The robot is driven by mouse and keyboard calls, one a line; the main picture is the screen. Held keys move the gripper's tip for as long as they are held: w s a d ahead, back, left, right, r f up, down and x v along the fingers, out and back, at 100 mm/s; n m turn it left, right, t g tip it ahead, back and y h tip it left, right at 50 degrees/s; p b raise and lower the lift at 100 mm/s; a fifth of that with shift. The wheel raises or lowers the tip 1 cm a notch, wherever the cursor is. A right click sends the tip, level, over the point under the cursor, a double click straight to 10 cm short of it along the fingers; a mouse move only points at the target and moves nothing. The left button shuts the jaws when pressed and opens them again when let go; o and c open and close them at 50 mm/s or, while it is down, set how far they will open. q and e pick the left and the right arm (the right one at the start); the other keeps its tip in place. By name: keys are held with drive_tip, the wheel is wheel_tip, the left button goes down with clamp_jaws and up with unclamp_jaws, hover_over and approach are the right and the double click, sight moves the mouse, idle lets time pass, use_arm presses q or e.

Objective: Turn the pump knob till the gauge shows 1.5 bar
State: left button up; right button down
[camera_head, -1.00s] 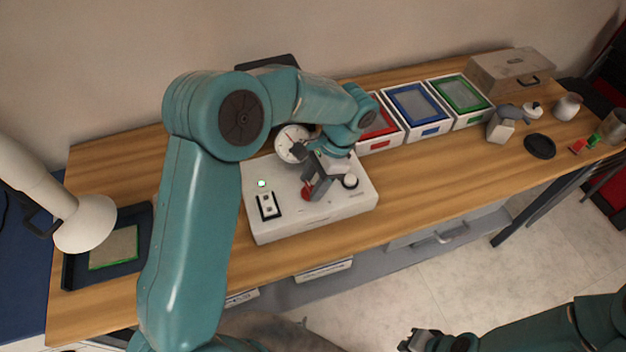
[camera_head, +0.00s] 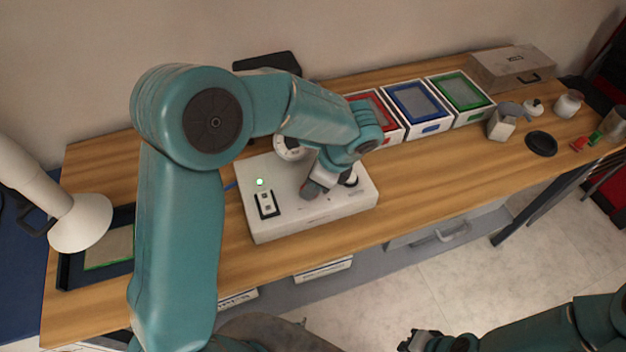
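The white pump box (camera_head: 330,207) sits on the wooden bench, with a lit green lamp (camera_head: 260,182) and a black-framed switch (camera_head: 267,204). The round gauge (camera_head: 287,150) stands at its back; my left arm covers much of it, and its reading cannot be made out. My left gripper (camera_head: 311,189) is low over the middle of the box, tilted, hiding the red knob beneath it. Its fingers are too hidden to tell open from shut. A dark round part with a pale top (camera_head: 351,179) lies just right of it. My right gripper (camera_head: 408,341) is far away at the bottom edge, empty.
Red (camera_head: 382,135), blue (camera_head: 429,131) and green (camera_head: 474,113) framed bins stand behind right. A white lamp (camera_head: 80,222) and dark tray (camera_head: 72,272) are left. The bench front right of the box is clear.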

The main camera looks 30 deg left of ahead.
use_arm(q)
drive_tip(key=shift+m, duration=0.3)
drive_tip(key=o, duration=1.1)
drive_tip(key=shift+c, duration=0.2)
drive_tip(key=s+v, duration=0.1)
drive_tip(key=v, duration=1.5)
drive_tip(key=shift+w+r, duration=0.2)
drive_tip(key=shift+w, duration=0.05)
